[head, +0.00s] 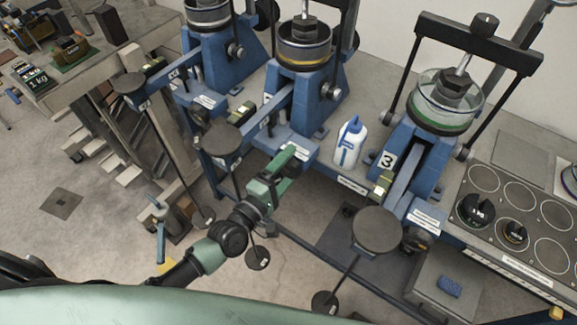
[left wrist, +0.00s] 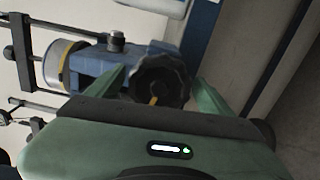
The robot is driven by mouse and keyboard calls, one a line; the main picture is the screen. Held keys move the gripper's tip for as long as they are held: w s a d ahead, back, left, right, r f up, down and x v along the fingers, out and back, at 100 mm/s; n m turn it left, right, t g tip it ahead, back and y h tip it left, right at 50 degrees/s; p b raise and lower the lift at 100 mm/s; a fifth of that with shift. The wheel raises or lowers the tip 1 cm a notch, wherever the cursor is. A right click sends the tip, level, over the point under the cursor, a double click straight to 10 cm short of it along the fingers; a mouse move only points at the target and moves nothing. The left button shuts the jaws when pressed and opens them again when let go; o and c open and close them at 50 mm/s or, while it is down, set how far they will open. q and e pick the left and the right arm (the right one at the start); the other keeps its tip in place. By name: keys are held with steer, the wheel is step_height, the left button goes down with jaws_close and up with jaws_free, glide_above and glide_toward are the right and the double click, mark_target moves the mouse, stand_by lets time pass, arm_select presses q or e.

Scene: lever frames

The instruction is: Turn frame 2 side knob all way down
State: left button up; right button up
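Frame 2 (head: 318,88) is the blue lever frame in the middle of the head view, with a round black pad on its lever (head: 262,122). Its side knob (left wrist: 160,82) is black and ribbed with a yellow mark, and shows in the left wrist view. In the head view the knob is hidden by my left gripper (head: 292,155), which is at the front of frame 2. In the left wrist view the green fingers of this gripper (left wrist: 158,78) are spread, one on each side of the knob. I cannot tell whether they touch it. My right gripper is not in view.
Frame 3 (head: 425,180) stands to the right and another blue frame (head: 225,55) to the left. A white bottle (head: 349,145) stands on the bench between frames 2 and 3. A weight tray (head: 505,205) lies at the right. Hanging rods and round pads stick out before the bench.

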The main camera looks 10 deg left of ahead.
mark_target(286, 170)
arm_select(q)
steer(key=shift+p+v, duration=0.3)
steer(key=shift+v, duration=2.75)
steer(key=shift+o, duration=0.4)
